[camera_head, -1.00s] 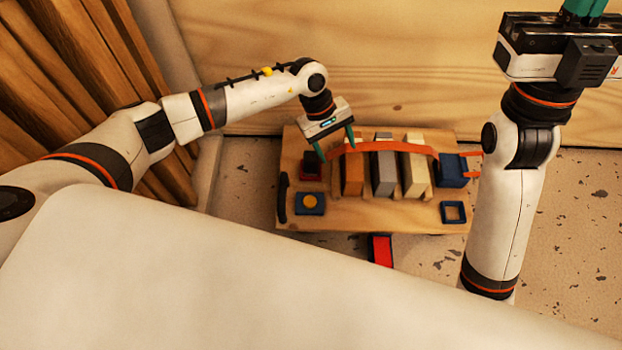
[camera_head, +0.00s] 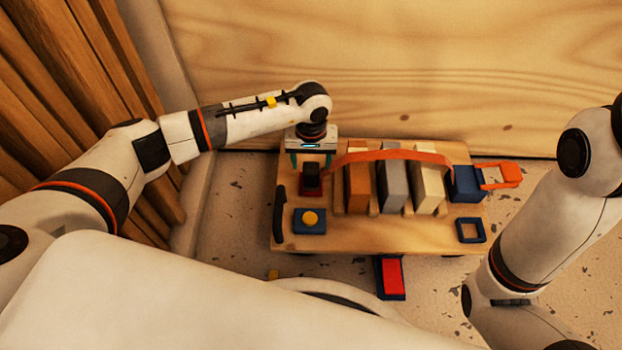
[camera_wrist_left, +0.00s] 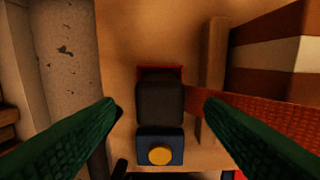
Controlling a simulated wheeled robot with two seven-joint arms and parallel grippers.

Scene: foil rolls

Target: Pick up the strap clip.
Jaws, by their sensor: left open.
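An orange strap (camera_head: 400,155) arches over the blocks on a wooden board. Its left end meets a small black block with a red base (camera_head: 311,181); its right end meets a blue block (camera_head: 466,184) with an orange loop (camera_head: 500,175) beyond it. I cannot tell for sure which of these parts is the strap clip. My left gripper (camera_head: 311,160) is open, pointing down over the black block. In the left wrist view the black block (camera_wrist_left: 160,102) lies between the green fingers, with no clear contact. My right gripper is out of view.
The wooden board (camera_head: 375,236) carries brown, grey and cream blocks (camera_head: 395,188) in slots. A blue block with a yellow button (camera_head: 310,220) sits in front of the black block. A wooden wall (camera_head: 400,70) stands behind.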

